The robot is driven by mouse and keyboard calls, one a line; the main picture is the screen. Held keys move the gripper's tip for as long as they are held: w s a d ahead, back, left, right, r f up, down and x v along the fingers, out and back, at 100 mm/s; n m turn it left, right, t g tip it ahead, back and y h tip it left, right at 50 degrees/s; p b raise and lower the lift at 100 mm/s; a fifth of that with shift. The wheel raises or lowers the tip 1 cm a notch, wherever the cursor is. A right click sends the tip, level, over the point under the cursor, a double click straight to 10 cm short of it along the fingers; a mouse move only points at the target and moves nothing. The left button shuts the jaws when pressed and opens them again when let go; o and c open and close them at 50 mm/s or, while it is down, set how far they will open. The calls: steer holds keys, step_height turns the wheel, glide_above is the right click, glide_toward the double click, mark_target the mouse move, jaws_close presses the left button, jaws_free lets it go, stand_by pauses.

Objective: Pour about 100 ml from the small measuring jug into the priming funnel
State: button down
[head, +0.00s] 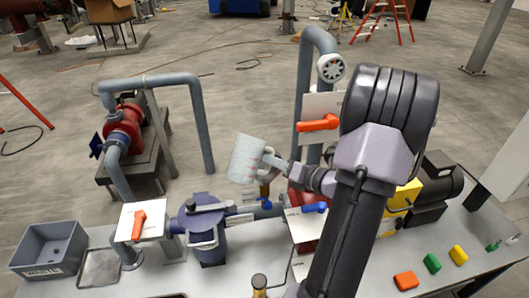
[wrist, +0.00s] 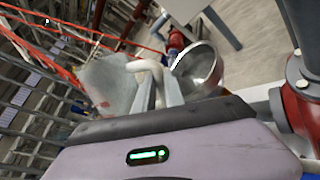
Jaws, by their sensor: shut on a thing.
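The small measuring jug (head: 246,158) is pale and translucent. My gripper (head: 276,162) is shut on its handle and holds it in the air above the pump bench, leaning slightly. In the wrist view the jug (wrist: 112,82) is left of my gripper (wrist: 162,88), with its handle between the fingers. A shiny metal funnel (wrist: 197,66) shows in the wrist view just right of the jug, apart from it in the picture. I cannot make out the funnel in the head view, where the jug and gripper may cover it. The liquid level in the jug cannot be told.
A blue-grey strainer body (head: 207,232) and a tall grey pipe (head: 304,100) with a handwheel stand close by. An orange-handled valve (head: 318,124) is right of the jug. A grey bin (head: 50,248) sits at the left. Coloured blocks (head: 431,263) lie at the right.

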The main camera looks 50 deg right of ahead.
steer(key=shift+s+a+m+g+y+p, duration=0.15)
steer(key=shift+a+m+y+p, duration=0.15)
steer(key=shift+m+p, duration=0.7)
steer(key=shift+a+m+g+y+p, duration=0.2)
steer(key=shift+a+m+p, duration=0.25)
steer(key=shift+p, duration=1.05)
steer(key=shift+m+p, duration=0.25)
steer(key=shift+p, duration=0.15)
steer(key=shift+a+f+m+y+p, duration=0.4)
steer(key=shift+f+m+y+p, duration=0.1)
steer(key=shift+f+m+p, duration=0.1)
steer(key=shift+d+r+m+p, duration=0.2)
steer(key=shift+d+m+p, duration=0.1)
steer(key=shift+p, duration=0.55)
steer(key=shift+a+r+m+y+p, duration=0.15)
steer(key=shift+a+m+y+p, duration=0.2)
steer(key=shift+p, duration=0.4)
